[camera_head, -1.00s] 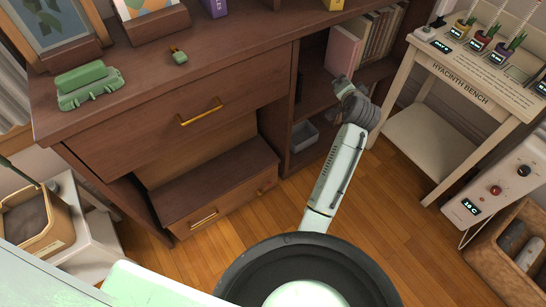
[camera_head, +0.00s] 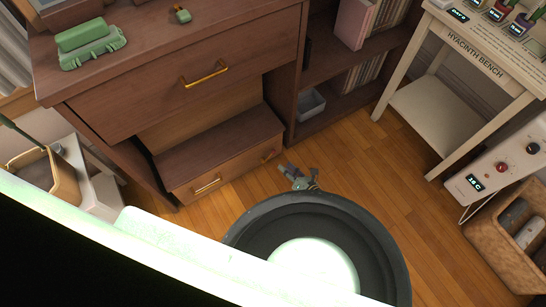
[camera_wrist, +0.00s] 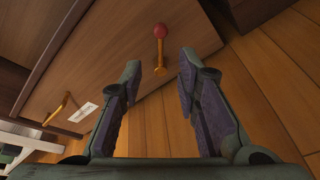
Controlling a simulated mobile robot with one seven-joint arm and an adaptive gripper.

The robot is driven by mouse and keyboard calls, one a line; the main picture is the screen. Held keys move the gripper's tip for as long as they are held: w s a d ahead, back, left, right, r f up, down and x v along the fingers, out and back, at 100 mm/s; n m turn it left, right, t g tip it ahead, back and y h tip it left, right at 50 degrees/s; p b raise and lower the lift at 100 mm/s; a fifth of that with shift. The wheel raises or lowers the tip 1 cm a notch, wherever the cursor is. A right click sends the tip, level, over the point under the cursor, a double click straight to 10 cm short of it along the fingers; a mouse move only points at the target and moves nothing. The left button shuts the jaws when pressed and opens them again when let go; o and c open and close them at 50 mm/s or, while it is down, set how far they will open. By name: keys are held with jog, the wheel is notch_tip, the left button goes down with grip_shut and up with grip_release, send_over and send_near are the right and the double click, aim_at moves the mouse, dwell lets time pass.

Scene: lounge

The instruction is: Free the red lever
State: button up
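The red lever (camera_wrist: 160,31) has a round red knob on a brass stem and is mounted on a brown drawer front. In the wrist view it stands just beyond my fingertips, roughly centred between them. In the head view the lever (camera_head: 268,156) is small, at the right end of the low drawer (camera_head: 232,172). My gripper (camera_wrist: 161,68) is open and empty, with a finger on each side of the lever's line. In the head view my gripper (camera_head: 286,168) is low, just right of the drawer front. I see no contact with the lever.
The low drawer has a brass handle (camera_wrist: 62,106) and a white label (camera_wrist: 83,112). A larger drawer with a brass handle (camera_head: 206,76) overhangs it. A grey bin (camera_head: 311,103) sits on the shelf at right. Wooden floor (camera_head: 370,175) is open to the right.

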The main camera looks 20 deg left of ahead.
jog(key=b+x, duration=0.4)
jog(key=x, duration=0.6)
jog(key=shift+b, duration=0.3)
jog(key=shift+c, duration=0.5)
jog(key=shift+d, duration=0.1)
grip_shut()
